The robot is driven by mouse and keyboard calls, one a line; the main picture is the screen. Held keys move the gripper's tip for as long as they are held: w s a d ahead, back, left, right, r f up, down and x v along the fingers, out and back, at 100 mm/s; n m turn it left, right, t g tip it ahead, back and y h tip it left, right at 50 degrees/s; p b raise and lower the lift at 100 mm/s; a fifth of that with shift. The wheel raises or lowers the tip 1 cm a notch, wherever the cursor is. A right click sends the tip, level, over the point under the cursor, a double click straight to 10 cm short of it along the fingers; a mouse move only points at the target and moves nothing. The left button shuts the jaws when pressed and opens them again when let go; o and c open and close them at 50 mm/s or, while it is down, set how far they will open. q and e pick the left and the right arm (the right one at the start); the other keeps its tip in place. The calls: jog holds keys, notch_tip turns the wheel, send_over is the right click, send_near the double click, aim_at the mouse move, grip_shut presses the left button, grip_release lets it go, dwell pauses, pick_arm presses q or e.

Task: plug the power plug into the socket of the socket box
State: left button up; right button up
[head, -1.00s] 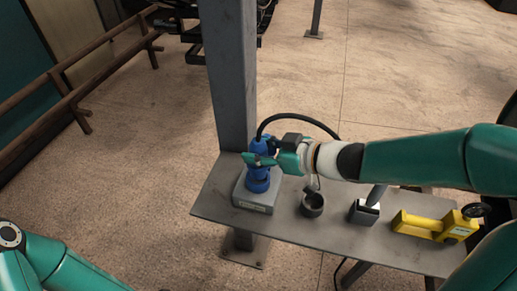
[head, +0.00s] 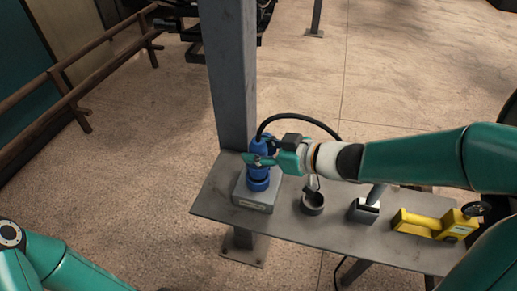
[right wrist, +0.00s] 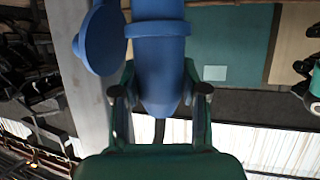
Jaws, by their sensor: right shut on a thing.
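The blue power plug (head: 258,146) stands upright over the grey socket box (head: 242,193), in line with the blue socket (head: 258,183) on its top. My right gripper (head: 260,160) is shut around the plug's body from the right. In the right wrist view the plug (right wrist: 160,75) is between the two fingers (right wrist: 160,97), with a wider blue collar above it in the picture and a round blue lid (right wrist: 98,42) beside it. The plug and socket look joined or very close; I cannot tell how deep the plug sits. My left gripper is out of view.
The box stands on a grey metal shelf (head: 285,222) beside a grey post (head: 229,75). A dark round holder (head: 312,204), a small black-and-silver block (head: 364,211) and a yellow tool (head: 418,224) stand to the right. A black cable (head: 303,118) arcs behind my right gripper.

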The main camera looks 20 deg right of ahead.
jog(key=shift+f+b, duration=1.55)
jog(key=shift+f, duration=0.5)
jog(key=o, duration=1.3)
jog(key=shift+v, duration=6)
